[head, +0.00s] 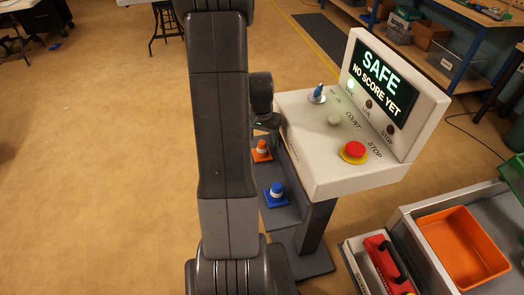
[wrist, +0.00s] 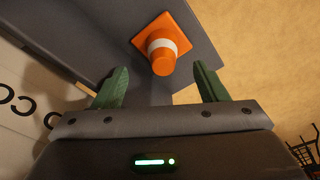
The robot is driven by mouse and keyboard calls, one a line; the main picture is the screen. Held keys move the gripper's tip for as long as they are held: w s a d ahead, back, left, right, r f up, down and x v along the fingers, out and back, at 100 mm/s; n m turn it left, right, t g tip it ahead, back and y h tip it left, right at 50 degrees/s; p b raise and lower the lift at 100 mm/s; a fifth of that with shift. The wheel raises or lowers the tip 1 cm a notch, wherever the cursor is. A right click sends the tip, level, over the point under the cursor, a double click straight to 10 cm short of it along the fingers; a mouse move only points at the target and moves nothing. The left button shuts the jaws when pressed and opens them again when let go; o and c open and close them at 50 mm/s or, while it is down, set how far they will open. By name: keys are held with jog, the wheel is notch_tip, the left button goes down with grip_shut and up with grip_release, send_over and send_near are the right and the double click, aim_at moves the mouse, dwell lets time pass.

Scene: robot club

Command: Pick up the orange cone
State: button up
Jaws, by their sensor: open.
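The orange cone (head: 262,152) with a white band stands on a grey shelf (head: 284,214) below the control console in the head view. In the wrist view the orange cone (wrist: 163,46) lies ahead of my gripper (wrist: 158,85), roughly between the lines of its two green fingers and beyond their tips. The fingers are apart with nothing between them. In the head view my arm covers part of the scene, and the fingers cannot be made out there.
A blue cone (head: 276,195) stands on the same shelf, nearer than the orange one. The white console (head: 330,170) with a red stop button (head: 355,150) overhangs the shelf. Open floor lies left.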

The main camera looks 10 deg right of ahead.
aim_at(262, 142)
jog(key=shift+w+f+p, duration=0.15)
jog(key=shift+f+p, duration=0.05)
jog(key=shift+f, duration=1.1)
jog(key=shift+w+f+p, duration=0.15)
jog(key=shift+f, duration=1.1)
jog(key=c, duration=1.1)
